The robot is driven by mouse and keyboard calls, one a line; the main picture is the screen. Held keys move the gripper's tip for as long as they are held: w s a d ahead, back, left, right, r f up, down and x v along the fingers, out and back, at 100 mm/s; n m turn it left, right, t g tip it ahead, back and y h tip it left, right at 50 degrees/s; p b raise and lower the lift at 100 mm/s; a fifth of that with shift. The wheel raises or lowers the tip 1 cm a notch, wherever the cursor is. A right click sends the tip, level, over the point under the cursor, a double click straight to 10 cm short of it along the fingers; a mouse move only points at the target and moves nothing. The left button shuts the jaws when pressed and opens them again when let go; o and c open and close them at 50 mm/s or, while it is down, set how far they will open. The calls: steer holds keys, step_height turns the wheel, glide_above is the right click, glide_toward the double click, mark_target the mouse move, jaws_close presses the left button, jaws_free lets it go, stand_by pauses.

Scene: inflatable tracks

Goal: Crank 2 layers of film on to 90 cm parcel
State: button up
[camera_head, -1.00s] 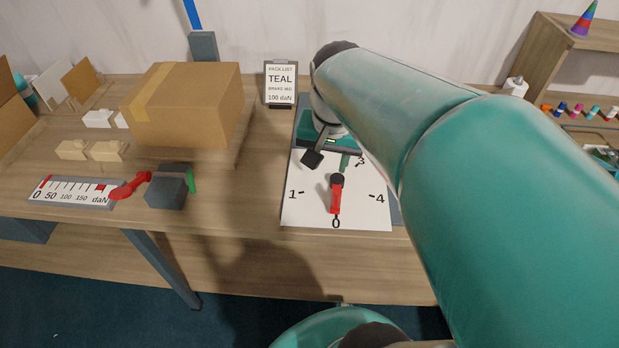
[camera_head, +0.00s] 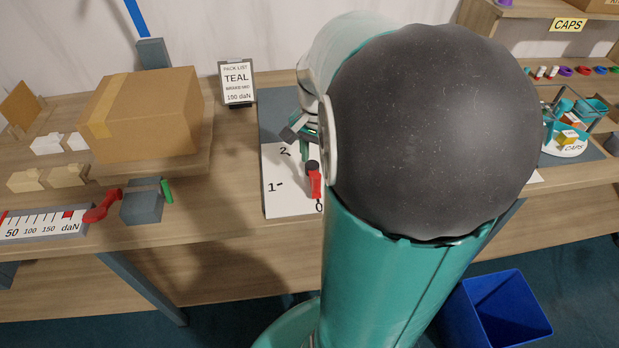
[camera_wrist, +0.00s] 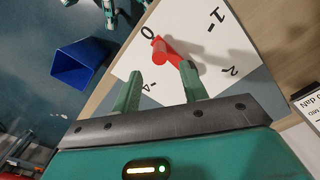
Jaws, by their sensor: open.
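The red crank handle (camera_head: 314,182) stands on a white dial plate (camera_head: 285,200) marked with numbers, close to the 0 mark. My gripper (camera_head: 306,150) is just behind it, partly hidden by my arm. In the wrist view, my gripper (camera_wrist: 160,85) is open, with green fingers apart. The red handle (camera_wrist: 178,53) lies beyond the fingertips, nearer the right one; I cannot tell whether they touch. The cardboard parcel (camera_head: 150,115) with a tape strip sits on a wooden board at the left. No film is visible on it.
A pack list sign (camera_head: 238,84) reads TEAL. A daN scale (camera_head: 45,224) with a red lever (camera_head: 103,206) and a grey block (camera_head: 142,204) stand at the front left. A blue bin (camera_head: 497,308) is on the floor. Caps and a basket are at the right.

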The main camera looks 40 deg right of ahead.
mark_target(316, 183)
step_height(316, 183, down, 9)
steer(key=shift+f, duration=0.1)
stand_by(0.3)
jaws_close()
